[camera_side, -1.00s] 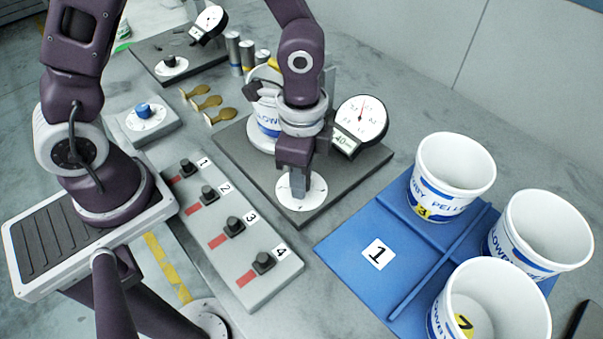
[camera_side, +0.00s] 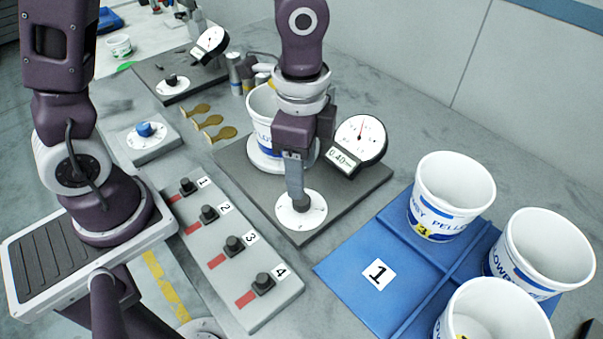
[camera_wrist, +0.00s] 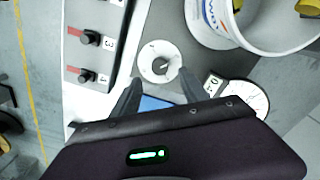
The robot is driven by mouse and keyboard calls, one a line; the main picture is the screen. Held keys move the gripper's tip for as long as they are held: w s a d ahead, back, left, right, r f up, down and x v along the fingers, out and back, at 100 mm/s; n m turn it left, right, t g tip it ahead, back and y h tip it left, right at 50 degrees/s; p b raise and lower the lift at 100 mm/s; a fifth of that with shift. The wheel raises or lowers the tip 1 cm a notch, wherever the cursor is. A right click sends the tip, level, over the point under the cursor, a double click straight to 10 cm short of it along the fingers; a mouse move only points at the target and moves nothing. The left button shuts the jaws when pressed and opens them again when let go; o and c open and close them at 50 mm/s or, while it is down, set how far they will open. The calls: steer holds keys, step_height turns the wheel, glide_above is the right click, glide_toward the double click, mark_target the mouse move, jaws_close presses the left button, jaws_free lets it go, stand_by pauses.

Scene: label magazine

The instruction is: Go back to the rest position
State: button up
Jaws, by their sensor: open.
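My gripper (camera_side: 296,190) is open, pointing down just above the white round dial (camera_side: 301,211) on the dark scale base. In the wrist view the two fingers of my gripper (camera_wrist: 158,95) stand apart, with the dial (camera_wrist: 159,61) and its small knob beyond their tips. Nothing is between the fingers. In the side view I cannot tell whether the fingertips touch the knob.
A white bucket (camera_side: 262,110) stands on the scale behind my gripper, beside a round gauge (camera_side: 360,140). A switch panel (camera_side: 222,260) lies to the left. A blue mat (camera_side: 345,262) with several white buckets lies to the right.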

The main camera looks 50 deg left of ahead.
steer(key=s+a+r+n+t, duration=0.5)
steer(key=s+a+r+n, duration=0.6)
steer(key=s+r, duration=0.1)
steer(key=shift+r+t, duration=0.3)
steer(key=shift+r, duration=0.15)
steer(key=shift+w, duration=0.1)
